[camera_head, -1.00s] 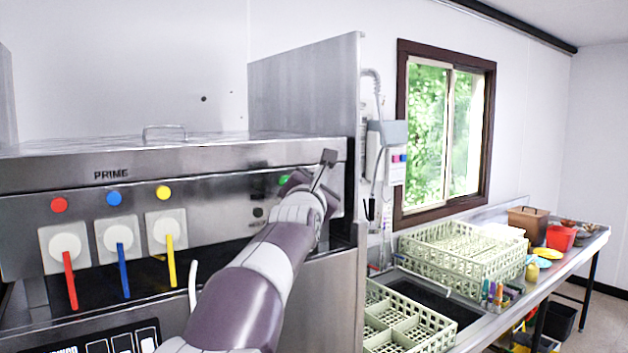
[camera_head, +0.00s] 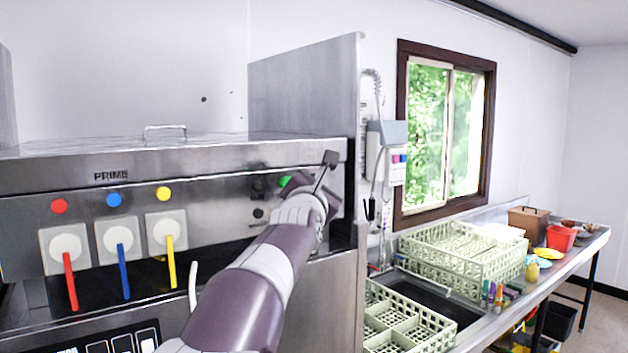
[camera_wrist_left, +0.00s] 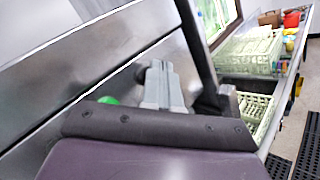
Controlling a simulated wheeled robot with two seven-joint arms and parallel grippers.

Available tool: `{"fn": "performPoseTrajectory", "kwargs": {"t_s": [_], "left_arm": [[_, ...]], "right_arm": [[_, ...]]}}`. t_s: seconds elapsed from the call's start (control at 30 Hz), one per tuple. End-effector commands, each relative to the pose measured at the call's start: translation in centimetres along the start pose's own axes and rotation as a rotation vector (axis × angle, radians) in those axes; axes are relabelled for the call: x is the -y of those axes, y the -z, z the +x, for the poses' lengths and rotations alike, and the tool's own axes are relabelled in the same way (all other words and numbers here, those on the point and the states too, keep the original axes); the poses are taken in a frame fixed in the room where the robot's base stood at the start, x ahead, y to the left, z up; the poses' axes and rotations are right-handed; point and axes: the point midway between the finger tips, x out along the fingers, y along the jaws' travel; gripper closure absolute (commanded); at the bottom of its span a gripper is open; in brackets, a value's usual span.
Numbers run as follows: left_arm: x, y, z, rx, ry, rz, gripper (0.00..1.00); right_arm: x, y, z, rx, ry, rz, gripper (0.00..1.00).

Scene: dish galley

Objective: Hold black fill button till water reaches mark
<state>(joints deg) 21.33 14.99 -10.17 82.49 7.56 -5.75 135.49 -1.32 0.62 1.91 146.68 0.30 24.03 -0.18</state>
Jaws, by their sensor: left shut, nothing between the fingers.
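The steel machine front (camera_head: 215,199) carries a green button (camera_head: 284,181), and small dark round controls (camera_head: 258,213) sit just left of my wrist. I cannot tell which of these is the black fill button. My left arm reaches up to the panel's right end, and its wrist hides part of it. In the left wrist view my left gripper (camera_wrist_left: 162,86) is shut and empty, close to the steel panel; the green button (camera_wrist_left: 108,100) shows beside it. Whether the fingertips touch a button is hidden. No water or level mark is visible. My right gripper is out of view.
Red (camera_head: 70,281), blue (camera_head: 124,271) and yellow (camera_head: 171,261) levers hang left of my arm. A tall steel side panel (camera_head: 310,90) stands behind it. Pale dish racks (camera_head: 410,322) sit in the sink counter at right.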

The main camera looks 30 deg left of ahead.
Motion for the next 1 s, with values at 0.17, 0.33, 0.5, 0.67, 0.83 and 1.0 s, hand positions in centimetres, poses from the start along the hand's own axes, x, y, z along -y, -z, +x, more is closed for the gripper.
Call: {"fn": "performPoseTrajectory", "kwargs": {"t_s": [0.17,0.33,0.5,0.67,0.83,1.0], "left_arm": [[0.5,-0.6,-0.7,-0.001,0.001,-0.001,1.00],[0.7,-0.6,-1.0,-0.003,0.000,0.000,1.00],[0.7,-0.6,-1.0,-0.003,0.000,0.000,1.00],[0.8,-1.3,-1.3,0.000,0.002,-0.001,1.00],[1.6,-2.3,-2.5,0.000,0.002,-0.001,1.00],[2.6,-3.0,-3.7,0.000,0.001,-0.001,1.00]], "right_arm": [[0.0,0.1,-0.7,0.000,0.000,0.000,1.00],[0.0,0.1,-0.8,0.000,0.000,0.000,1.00],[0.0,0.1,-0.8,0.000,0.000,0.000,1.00],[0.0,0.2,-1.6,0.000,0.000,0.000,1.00],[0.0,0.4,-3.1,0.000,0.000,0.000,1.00],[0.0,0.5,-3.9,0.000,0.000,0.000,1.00]]}}
